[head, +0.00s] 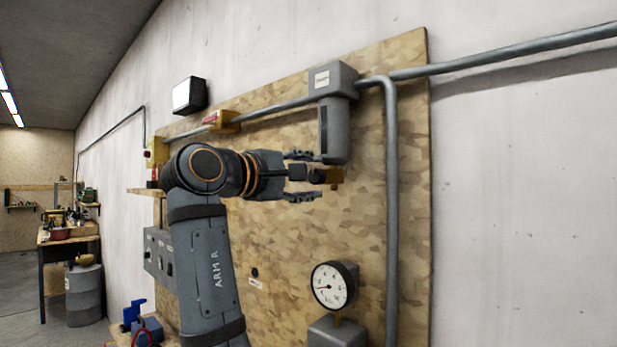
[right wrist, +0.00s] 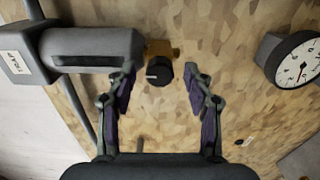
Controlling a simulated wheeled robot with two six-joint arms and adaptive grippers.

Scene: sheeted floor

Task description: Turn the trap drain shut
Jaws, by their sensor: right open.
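The trap is a grey cylinder (head: 335,135) hanging under a grey labelled box (head: 333,78) on the pipe; it also shows in the right wrist view (right wrist: 95,46). At its lower end is a brass drain fitting (right wrist: 160,47) with a round black knob (right wrist: 159,71) that bears a small pale mark. My right gripper (head: 308,176) is open, its fingers apart on either side of the knob. In the right wrist view the knob lies between the fingertips (right wrist: 161,74), with gaps visible on both sides. I cannot tell the depth exactly. My left gripper is not in view.
A pressure gauge (head: 333,287) sits below the trap. A vertical grey pipe (head: 391,200) runs down to the right of it. A grey panel with knobs (head: 158,255) and a blue device (head: 146,326) are at lower left. The board (head: 290,260) between is mostly clear.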

